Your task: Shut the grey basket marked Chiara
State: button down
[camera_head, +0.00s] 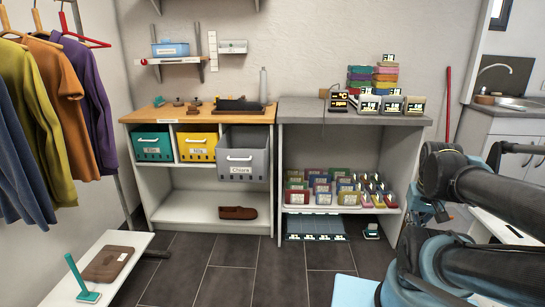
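The grey basket (257,161), with a white handle and a label reading Chiara, is in the right-hand upper bay of the white shelf unit with a wooden top. It sticks out in front of the teal and yellow baskets, and its open inside shows from above. My arm's dark and blue links fill the right side of the picture, well away from the basket. I cannot make out my gripper there.
The teal basket (152,154) and the yellow basket (198,155) sit further back in their bays. A white bench (66,286) stands front left, below hanging clothes. The dark tiled floor before the shelves is clear.

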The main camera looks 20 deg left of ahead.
aim_at(234, 165)
jog(key=i, duration=0.95)
jog(key=u, duration=0.65)
